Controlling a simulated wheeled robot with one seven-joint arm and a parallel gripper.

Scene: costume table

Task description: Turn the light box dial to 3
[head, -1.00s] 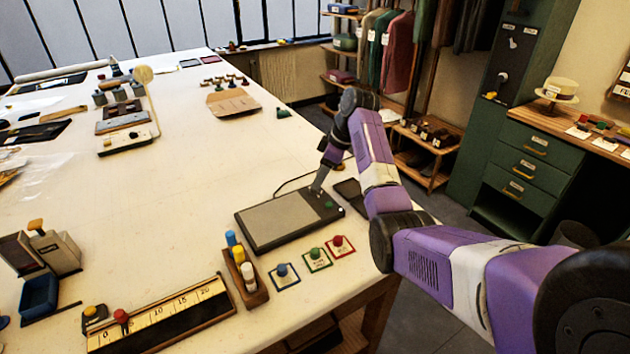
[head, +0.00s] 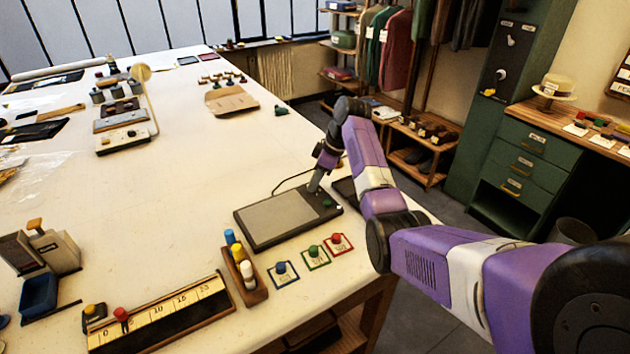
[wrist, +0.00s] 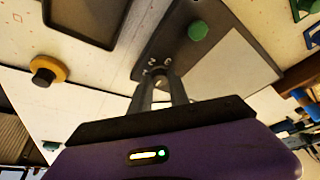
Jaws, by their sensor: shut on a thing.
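The light box (head: 282,216) is a flat dark slab with a pale grey panel, lying near the table's right edge. Its control strip carries a green knob (wrist: 197,30), also seen in the head view. My gripper (wrist: 161,75) reaches down onto the strip at the box's far right corner. My gripper (head: 314,188) also shows in the head view.
Blue, green and red-framed cards with knobs (head: 317,256) lie in front of the box. A wooden holder with coloured pegs (head: 245,275) stands nearby. A dark tablet-like slab (wrist: 88,18) and a yellow-ringed black button (wrist: 47,70) are close to my gripper.

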